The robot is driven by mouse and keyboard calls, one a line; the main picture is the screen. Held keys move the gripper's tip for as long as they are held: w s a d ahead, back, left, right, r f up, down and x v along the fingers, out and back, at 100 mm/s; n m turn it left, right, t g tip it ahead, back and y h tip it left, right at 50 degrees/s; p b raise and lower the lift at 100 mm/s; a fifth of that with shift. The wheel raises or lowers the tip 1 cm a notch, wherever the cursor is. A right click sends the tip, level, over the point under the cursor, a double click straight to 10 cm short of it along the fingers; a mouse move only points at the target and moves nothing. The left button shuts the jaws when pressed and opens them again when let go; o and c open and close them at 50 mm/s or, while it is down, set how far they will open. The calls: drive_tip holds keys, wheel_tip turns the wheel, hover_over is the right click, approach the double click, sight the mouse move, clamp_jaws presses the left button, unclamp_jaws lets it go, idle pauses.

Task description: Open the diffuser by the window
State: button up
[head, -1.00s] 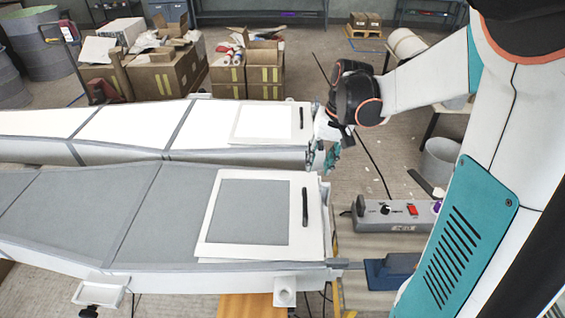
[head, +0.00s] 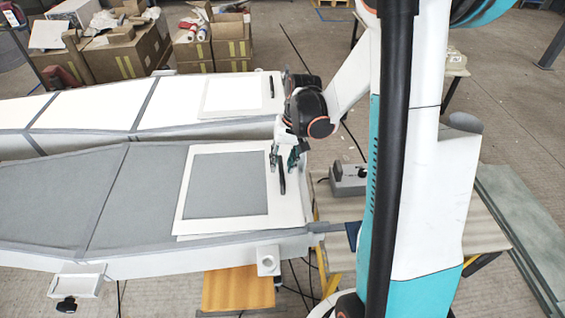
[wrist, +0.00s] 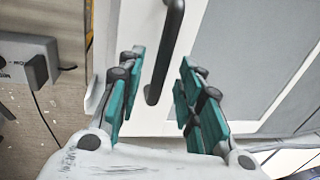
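The nearer long grey mould has a white-framed flap (head: 186,205) with a grey centre lying flat at its right end. A black bar handle (head: 282,178) stands on the flap's right border. My gripper (head: 283,158) is over this handle, its two teal fingers spread. In the wrist view the handle (wrist: 170,40) runs between the open fingers (wrist: 161,60), with a gap on both sides. Whether the fingers are level with the bar is hard to tell. A second flap (head: 232,95) with a dark handle (head: 271,87) lies flat on the farther white mould. No window shows.
A grey control box (head: 348,180) stands right of the nearer mould, and it shows at the left of the wrist view (wrist: 25,62). Cardboard boxes (head: 125,50) stand behind the moulds. A wooden board (head: 238,288) is below the front edge.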

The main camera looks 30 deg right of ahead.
drive_tip(key=shift+f, duration=0.1)
clamp_jaws()
drive_tip(key=w+a, duration=0.4)
drive_tip(key=a, duration=0.5)
drive_tip(key=w+a+b, duration=0.1)
drive_tip(key=w+a, duration=0.4)
drive_tip(key=a, duration=0.5)
drive_tip(key=w+a+b, duration=0.1)
drive_tip(key=w+a, duration=0.4)
drive_tip(key=a, duration=0.5)
unclamp_jaws()
drive_tip(key=shift+s, duration=0.1)
wheel_tip(320, 180, up, 12)
drive_tip(key=d, duration=0.2)
drive_tip(key=shift+s, duration=0.45)
drive_tip(key=shift+f, duration=0.1)
